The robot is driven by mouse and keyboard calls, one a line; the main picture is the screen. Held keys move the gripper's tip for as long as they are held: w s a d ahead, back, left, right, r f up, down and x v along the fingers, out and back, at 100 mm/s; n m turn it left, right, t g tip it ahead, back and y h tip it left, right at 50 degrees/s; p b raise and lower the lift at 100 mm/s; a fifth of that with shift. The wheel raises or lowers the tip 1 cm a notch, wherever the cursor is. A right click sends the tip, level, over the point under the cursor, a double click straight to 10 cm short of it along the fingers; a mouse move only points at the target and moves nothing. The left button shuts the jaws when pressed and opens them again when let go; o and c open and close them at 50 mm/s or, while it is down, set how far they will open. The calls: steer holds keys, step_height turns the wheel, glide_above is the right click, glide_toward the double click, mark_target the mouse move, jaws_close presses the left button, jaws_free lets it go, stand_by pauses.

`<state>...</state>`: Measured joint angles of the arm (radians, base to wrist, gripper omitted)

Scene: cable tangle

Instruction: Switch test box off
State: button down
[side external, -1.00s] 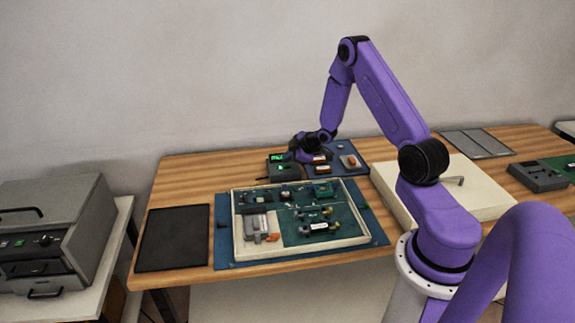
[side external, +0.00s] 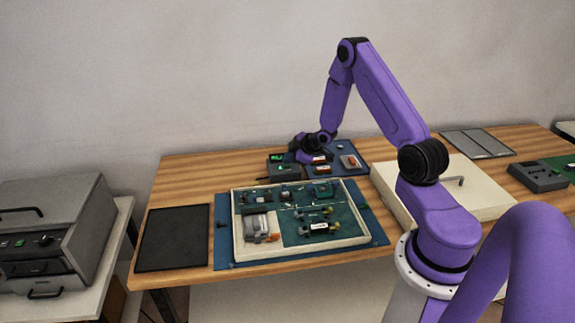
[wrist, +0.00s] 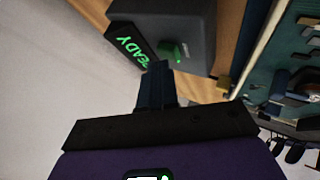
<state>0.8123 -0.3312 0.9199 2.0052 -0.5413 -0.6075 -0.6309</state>
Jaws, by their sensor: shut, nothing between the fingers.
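The test box (side external: 284,172) is a dark grey box at the back of the table. Its upright display (side external: 277,157) glows green. In the wrist view the box (wrist: 195,22) is at the top, with its display (wrist: 128,45) reading "READY" and a green switch (wrist: 172,50) on its face. My gripper (side external: 298,154) is low beside the box, just behind and to its right in the side view. In the wrist view its fingers (wrist: 157,68) are shut and empty, with the tips close to the switch; whether they touch cannot be told.
A blue mat (side external: 352,150) with small parts lies right of the box. In front is a cream tray (side external: 238,235) of connectors and cables on a blue mat. A black mat (side external: 172,238) lies at left, and a pale panel (side external: 470,185) at right.

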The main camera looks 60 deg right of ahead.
mark_target(289, 166)
steer(key=shift+f, duration=0.3)
steer(key=shift+r, duration=0.55)
steer(key=shift+r, duration=2.9)
